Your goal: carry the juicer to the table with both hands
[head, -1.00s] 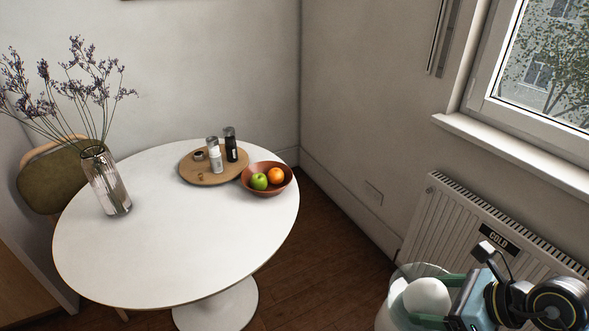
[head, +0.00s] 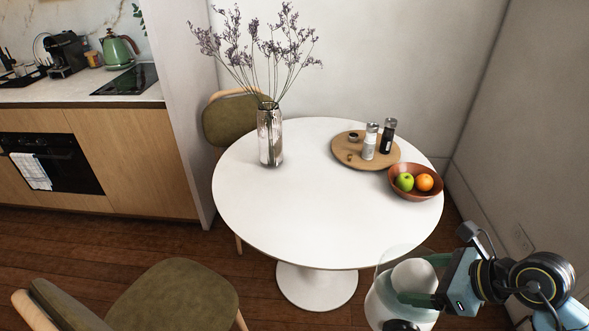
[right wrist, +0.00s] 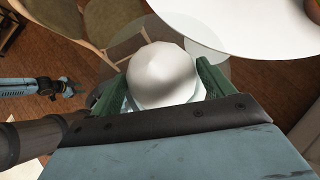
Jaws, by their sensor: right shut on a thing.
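The juicer (head: 414,276), with a white dome inside a clear rounded cover, is at the bottom right of the head view. My right gripper (head: 428,282) is shut on it, with green fingers on either side of the dome. In the right wrist view the juicer's white dome (right wrist: 164,76) sits between the fingers of my right gripper (right wrist: 158,88). The juicer's lower part is cut off or hidden. The round white table (head: 300,215) is just beyond and left of the juicer. My left gripper (right wrist: 70,88) shows small at the left of the right wrist view, apart from the juicer.
On the table are a glass vase (head: 270,140) of dried flowers, a wooden tray (head: 345,155) with shakers, and a fruit bowl (head: 415,190). The table's near left part is clear. Chairs (head: 175,295) stand at front left and behind. A counter (head: 90,150) is at far left.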

